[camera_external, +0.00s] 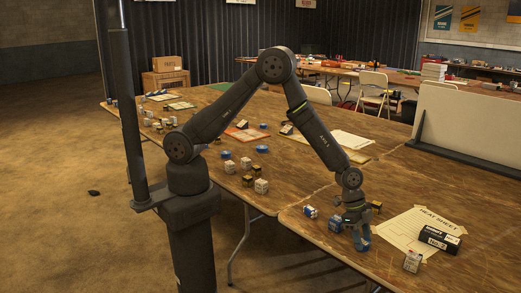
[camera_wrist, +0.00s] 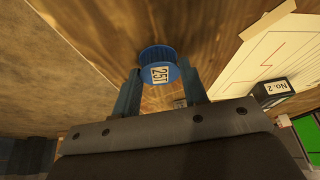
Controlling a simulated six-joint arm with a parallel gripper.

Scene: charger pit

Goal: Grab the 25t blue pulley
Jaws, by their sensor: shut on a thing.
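The blue pulley (camera_wrist: 158,58) has a toothed rim and a white label reading "25T" on its face. In the wrist view it sits between the two fingertips of my gripper (camera_wrist: 160,80), which is shut on it. In the external view my gripper (camera_external: 358,232) points down at the front part of the table, with the blue pulley (camera_external: 363,243) at its fingertips. I cannot tell whether the pulley still touches the wood.
A sheet of paper (camera_external: 412,230), a dark box (camera_external: 440,238) and a small white box (camera_external: 413,261) lie to the right. Other blue pulleys (camera_external: 262,149) and boxes are farther back. The table's front edge is close.

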